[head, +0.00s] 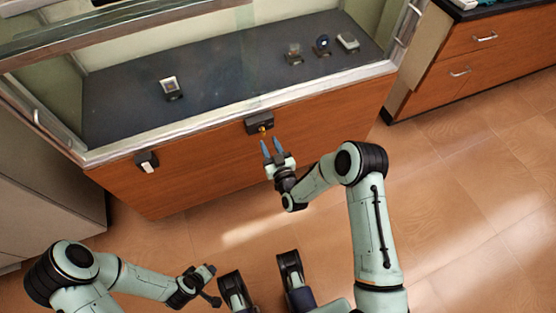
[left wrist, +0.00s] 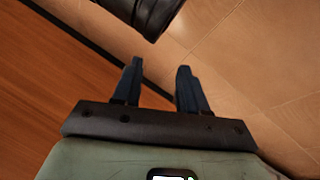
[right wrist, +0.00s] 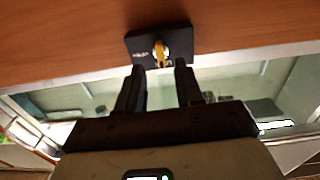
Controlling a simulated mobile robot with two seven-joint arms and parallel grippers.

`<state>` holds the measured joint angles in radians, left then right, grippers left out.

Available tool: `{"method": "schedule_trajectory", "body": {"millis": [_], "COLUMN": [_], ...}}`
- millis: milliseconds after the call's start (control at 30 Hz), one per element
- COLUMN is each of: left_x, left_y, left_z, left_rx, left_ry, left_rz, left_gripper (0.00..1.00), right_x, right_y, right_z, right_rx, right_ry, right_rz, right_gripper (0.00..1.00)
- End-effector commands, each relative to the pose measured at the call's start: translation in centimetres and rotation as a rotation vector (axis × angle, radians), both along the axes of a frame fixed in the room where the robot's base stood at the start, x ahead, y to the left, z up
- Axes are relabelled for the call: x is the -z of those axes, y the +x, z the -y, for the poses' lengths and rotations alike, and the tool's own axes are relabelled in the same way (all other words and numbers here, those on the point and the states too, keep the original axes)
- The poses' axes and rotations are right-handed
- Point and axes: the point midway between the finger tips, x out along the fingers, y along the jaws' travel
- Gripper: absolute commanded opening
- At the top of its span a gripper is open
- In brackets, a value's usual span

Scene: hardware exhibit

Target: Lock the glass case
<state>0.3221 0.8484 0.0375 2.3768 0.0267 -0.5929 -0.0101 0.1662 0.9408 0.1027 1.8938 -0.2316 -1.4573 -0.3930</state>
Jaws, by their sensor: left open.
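The glass case (head: 240,105) has a metal frame, a dark display floor and a wooden front. A small black lock box (head: 259,117) sits on the front just below the frame, with a yellow key (head: 262,129) sticking out of it. The lock box (right wrist: 142,44) and key (right wrist: 161,54) also show in the right wrist view. My right gripper (head: 272,147) is open and empty just in front of the key, its fingers pointing at the lock. The fingers appear apart from the key. My left gripper (head: 212,286) is open and empty, low over the floor, away from the case.
Several small exhibits stand in the case, including one at left (head: 170,88) and one at right (head: 348,42). A small dark box with a white front (head: 146,162) is on the case's left front. A wooden drawer cabinet (head: 470,55) stands at right. The tiled floor (head: 450,190) is clear.

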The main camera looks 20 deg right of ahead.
Motion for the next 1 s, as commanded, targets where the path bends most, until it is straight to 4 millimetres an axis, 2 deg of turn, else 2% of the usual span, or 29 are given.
{"method": "schedule_trajectory", "body": {"millis": [33,200,400,600,1000], "left_x": [-0.5,-1.2,-1.6,-1.7,-1.6], "left_y": [-0.7,-1.7,-2.5,-2.8,-2.7], "left_z": [0.3,0.9,1.3,1.4,1.4], "left_rx": [0.006,0.018,0.026,0.029,0.028], "left_ry": [-0.008,-0.021,-0.032,-0.034,-0.034], "left_rz": [-0.016,-0.044,-0.067,-0.073,-0.072], "left_gripper": [0.43,0.43,0.43,0.43,0.43], "right_x": [-0.2,-0.1,0.0,0.0,0.0], "right_y": [-1.3,-5.1,-7.9,-8.8,-8.8], "right_z": [0.0,0.1,0.2,0.3,0.3], "right_rx": [-0.001,-0.002,-0.001,0.000,-0.001], "right_ry": [0.001,0.001,0.000,-0.001,-0.001], "right_rz": [-0.005,-0.004,-0.001,0.000,0.001], "right_gripper": [0.36,0.36,0.36,0.36,0.36]}}
